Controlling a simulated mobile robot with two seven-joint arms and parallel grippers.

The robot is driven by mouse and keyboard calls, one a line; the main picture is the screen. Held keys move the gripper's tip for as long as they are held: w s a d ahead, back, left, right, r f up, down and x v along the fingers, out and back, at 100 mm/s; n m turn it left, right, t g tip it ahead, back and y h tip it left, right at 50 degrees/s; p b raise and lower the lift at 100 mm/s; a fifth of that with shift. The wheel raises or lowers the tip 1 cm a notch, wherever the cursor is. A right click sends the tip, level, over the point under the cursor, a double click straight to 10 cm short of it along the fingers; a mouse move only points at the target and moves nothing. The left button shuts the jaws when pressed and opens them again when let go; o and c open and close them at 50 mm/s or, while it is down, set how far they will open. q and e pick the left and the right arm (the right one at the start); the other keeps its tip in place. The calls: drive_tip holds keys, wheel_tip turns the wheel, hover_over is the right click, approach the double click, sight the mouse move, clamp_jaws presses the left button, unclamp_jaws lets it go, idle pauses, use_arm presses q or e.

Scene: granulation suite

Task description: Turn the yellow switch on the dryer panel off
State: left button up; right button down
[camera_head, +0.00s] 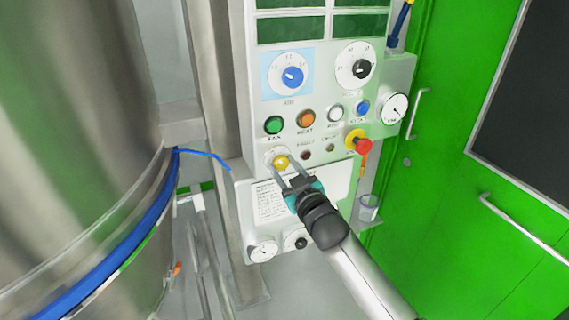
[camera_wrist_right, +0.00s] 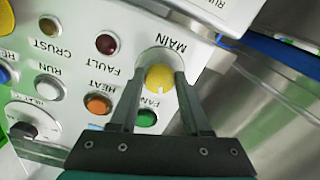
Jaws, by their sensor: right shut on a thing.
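The dryer panel (camera_head: 325,100) is a light grey board of dials, buttons and lamps. The yellow switch (camera_head: 281,162) sits at its lower left, on a round pale plate labelled MAIN in the right wrist view (camera_wrist_right: 160,78). My right gripper (camera_head: 283,167) reaches in from the lower right. In the right wrist view its two fingers (camera_wrist_right: 158,88) stand on either side of the yellow knob, shut on it. A small notch shows at the knob's near edge. My left gripper is in neither view.
Green FAN (camera_head: 273,125) and orange HEAT (camera_head: 306,118) buttons sit just above the switch. A red emergency knob (camera_head: 362,146) juts out at the right. A large steel vessel (camera_head: 75,120) stands left, a green door (camera_head: 450,150) right.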

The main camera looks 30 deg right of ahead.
drive_tip(key=shift+n, duration=0.5)
drive_tip(key=shift+c, duration=1.8)
unclamp_jaws()
drive_tip(key=shift+s, duration=0.15)
drive_tip(key=s, duration=1.5)
drive_tip(key=shift+a+p, duration=0.3)
drive_tip(key=shift+a, duration=0.15)
